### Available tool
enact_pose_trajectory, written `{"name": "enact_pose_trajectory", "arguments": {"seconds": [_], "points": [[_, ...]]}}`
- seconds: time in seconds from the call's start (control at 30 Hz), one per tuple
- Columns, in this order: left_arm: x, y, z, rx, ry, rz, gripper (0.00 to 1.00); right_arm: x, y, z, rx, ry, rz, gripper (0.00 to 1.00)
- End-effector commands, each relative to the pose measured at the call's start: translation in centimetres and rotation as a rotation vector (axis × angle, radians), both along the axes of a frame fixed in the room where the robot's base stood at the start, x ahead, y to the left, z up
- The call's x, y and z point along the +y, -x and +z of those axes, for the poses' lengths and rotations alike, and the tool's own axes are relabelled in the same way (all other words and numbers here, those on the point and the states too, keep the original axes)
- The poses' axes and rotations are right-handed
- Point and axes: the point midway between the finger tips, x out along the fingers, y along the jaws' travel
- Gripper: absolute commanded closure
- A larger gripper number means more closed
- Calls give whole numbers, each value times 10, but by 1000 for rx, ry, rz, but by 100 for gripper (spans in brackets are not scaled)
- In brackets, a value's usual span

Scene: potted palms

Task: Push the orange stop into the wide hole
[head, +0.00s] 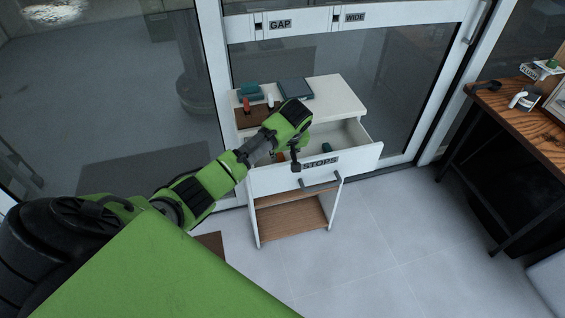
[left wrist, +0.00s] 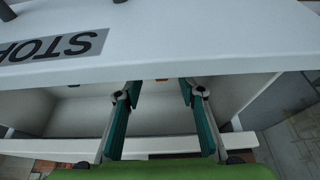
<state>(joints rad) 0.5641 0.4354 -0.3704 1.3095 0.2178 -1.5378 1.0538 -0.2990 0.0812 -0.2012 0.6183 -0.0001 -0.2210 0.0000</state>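A small orange piece (head: 280,157), probably the orange stop, lies in the open drawer labelled STOPS (head: 352,158), just left of my left gripper. A sliver of orange (left wrist: 162,80) shows at the drawer's edge in the left wrist view, between the finger directions. My left gripper (head: 296,158) is over the drawer, pointing down. In the left wrist view its teal fingers (left wrist: 160,98) are spread apart with nothing between them. On the door frame, a dark square opening (head: 336,18) sits beside the WIDE label (head: 355,17). My right gripper is out of view.
A teal piece (head: 327,148) lies in the drawer. The white cabinet (head: 335,97) carries a brown tray, a red and a white item, and dark flat boxes. Another opening sits beside the GAP label (head: 280,25). A wooden table (head: 530,120) stands right. The tiled floor between is clear.

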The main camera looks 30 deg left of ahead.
Motion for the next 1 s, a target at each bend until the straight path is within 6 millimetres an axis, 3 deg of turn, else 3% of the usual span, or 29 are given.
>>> {"name": "enact_pose_trajectory", "arguments": {"seconds": [0.1, 0.33, 1.0], "points": [[6, -4, -14, 3, -2, 2, 64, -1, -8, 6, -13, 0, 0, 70], [12, -9, -36, 1, 0, 1, 64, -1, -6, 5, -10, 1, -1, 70], [12, -10, -40, 0, 0, 1, 64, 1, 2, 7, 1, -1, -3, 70]]}}
